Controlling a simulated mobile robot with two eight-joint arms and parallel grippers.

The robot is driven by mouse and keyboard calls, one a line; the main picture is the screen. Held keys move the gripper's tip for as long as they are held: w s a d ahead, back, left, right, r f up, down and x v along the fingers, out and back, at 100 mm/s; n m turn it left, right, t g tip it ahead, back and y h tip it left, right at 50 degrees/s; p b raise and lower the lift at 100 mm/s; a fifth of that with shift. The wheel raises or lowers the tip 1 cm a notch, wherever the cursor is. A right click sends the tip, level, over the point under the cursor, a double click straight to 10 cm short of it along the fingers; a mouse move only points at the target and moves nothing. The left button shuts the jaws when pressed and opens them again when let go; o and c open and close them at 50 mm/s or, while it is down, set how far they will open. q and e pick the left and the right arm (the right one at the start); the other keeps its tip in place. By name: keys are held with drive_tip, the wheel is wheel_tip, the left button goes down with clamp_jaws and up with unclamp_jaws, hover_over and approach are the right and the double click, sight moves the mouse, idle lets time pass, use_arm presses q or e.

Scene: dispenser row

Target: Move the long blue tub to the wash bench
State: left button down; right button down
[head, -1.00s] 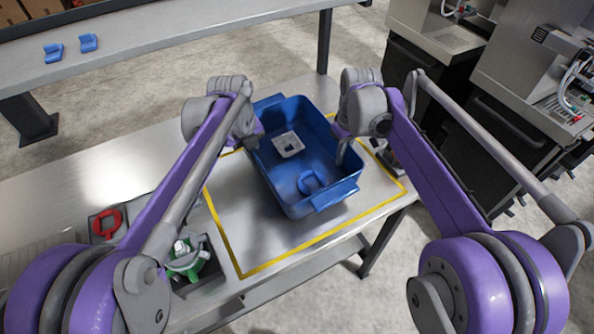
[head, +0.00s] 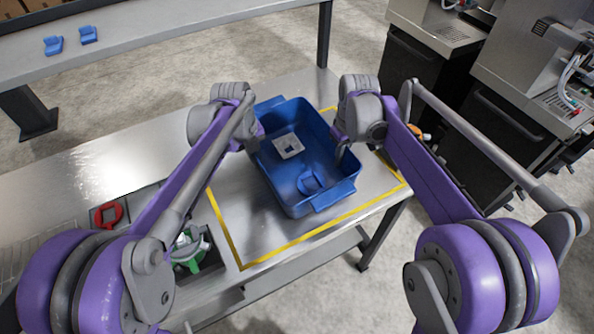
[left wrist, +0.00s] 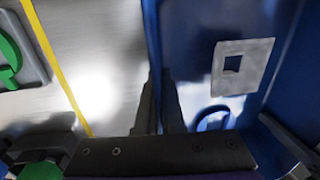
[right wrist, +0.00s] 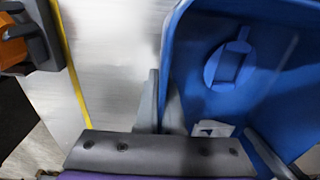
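The long blue tub (head: 290,192) sits at the right end of the metal table, over a yellow-taped rectangle (head: 300,247). A pale square plate (head: 288,146) and a blue ringed part (head: 310,182) lie in it. My left gripper (left wrist: 159,105) has its fingers on either side of one long wall of the tub. My right gripper (right wrist: 160,105) has its fingers on either side of the opposite wall. Both look closed on the wall. In the head view the arms partly hide the fingertips. I cannot tell whether the tub touches the table. No bench is clearly marked as the wash bench.
A long bench (head: 180,38) at the back holds two small blue brackets (head: 88,35). A red part (head: 107,215) and a green part (head: 187,252) lie in trays at the left. Machines on dark cabinets (head: 490,140) stand at the right. Grey floor lies between.

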use_arm(q)
drive_tip(key=shift+d+f, duration=0.1)
drive_tip(key=shift+f, duration=0.4)
use_arm(e)
drive_tip(key=shift+a+f, duration=0.1)
drive_tip(key=shift+f, duration=0.4)
use_arm(q)
drive_tip(key=c, duration=1)
unclamp_jaws()
drive_tip(key=shift+c, duration=0.2)
use_arm(e)
drive_tip(key=c, duration=1)
unclamp_jaws()
drive_tip(key=shift+c, duration=0.2)
drive_tip(key=r, duration=1.2)
drive_tip(key=shift+s+d, duration=0.15)
drive_tip(key=shift+d, duration=0.15)
use_arm(q)
wheel_tip(320, 180, up, 12)
drive_tip(key=s+a, duration=0.1)
drive_tip(key=shift+a, duration=0.2)
drive_tip(key=shift+s+f, duration=0.15)
